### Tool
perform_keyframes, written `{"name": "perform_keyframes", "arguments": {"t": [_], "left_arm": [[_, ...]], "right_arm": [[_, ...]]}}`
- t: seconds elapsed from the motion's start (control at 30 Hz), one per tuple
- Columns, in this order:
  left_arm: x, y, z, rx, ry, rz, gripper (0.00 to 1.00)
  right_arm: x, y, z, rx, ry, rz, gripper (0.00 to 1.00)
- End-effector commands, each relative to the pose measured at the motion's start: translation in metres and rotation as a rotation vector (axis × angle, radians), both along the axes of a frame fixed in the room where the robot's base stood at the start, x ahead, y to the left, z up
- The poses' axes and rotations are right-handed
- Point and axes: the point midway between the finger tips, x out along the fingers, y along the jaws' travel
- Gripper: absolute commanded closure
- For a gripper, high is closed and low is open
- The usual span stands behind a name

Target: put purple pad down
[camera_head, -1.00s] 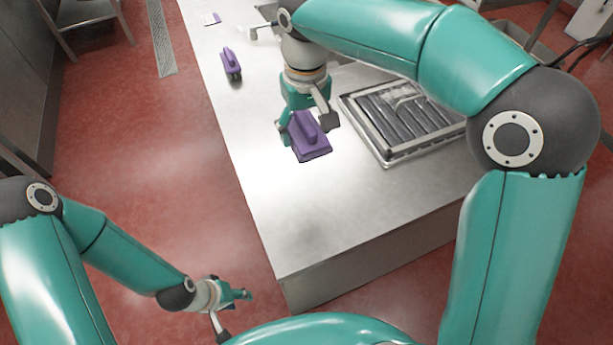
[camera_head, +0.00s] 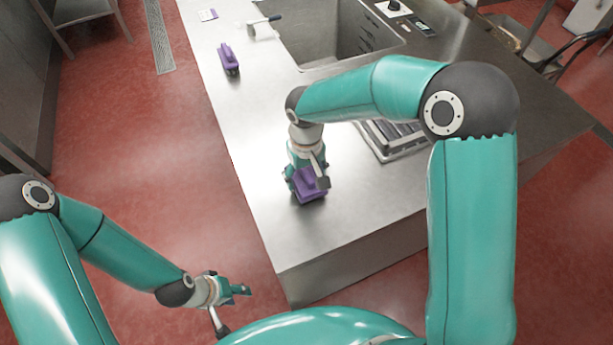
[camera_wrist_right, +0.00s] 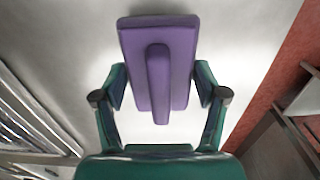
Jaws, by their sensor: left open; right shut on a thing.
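The purple pad (camera_head: 310,184) is a flat block with a raised ridge handle. My right gripper (camera_head: 307,172) is shut on it, low at the metal counter (camera_head: 255,140) near its left edge. In the right wrist view the pad (camera_wrist_right: 158,62) sits between the two teal fingers (camera_wrist_right: 160,92), ridge toward the camera. I cannot tell whether its underside touches the counter. My left gripper (camera_head: 238,291) is open and empty, over the floor left of the counter's front corner.
Behind are a sink basin (camera_head: 335,35) and a small white-handled item (camera_head: 262,24). A grilled tray (camera_head: 395,138) lies right of my right gripper. The counter's front part is clear.

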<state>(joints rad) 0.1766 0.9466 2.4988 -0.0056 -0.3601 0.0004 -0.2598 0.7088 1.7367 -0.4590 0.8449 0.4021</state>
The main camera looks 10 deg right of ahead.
Motion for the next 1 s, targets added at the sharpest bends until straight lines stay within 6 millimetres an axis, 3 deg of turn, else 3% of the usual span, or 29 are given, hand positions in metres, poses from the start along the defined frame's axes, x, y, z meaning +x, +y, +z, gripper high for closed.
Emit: {"name": "perform_keyframes", "arguments": {"t": [0.1,0.47,0.5,0.6,0.63,1.0], "left_arm": [[0.000,0.000,0.001,0.000,0.000,0.000,0.57],[0.000,0.000,-0.002,0.000,0.000,0.000,0.57],[0.000,0.000,-0.001,0.000,0.000,0.000,0.57],[0.000,0.000,-0.001,0.000,0.000,0.000,0.57],[0.000,0.000,-0.001,0.000,0.000,0.000,0.57],[0.000,0.000,0.001,0.000,0.000,0.000,0.57]], "right_arm": [[0.000,-0.001,-0.013,0.000,0.001,-0.001,0.75],[0.000,0.000,-0.017,0.000,-0.001,-0.001,0.75],[0.000,0.000,-0.016,0.000,-0.001,-0.001,0.23],[0.000,0.000,-0.016,0.000,-0.001,-0.001,0.06],[0.000,0.000,-0.016,0.000,-0.001,-0.001,0.03],[0.000,0.000,-0.014,0.000,-0.001,-0.001,0.03]]}}
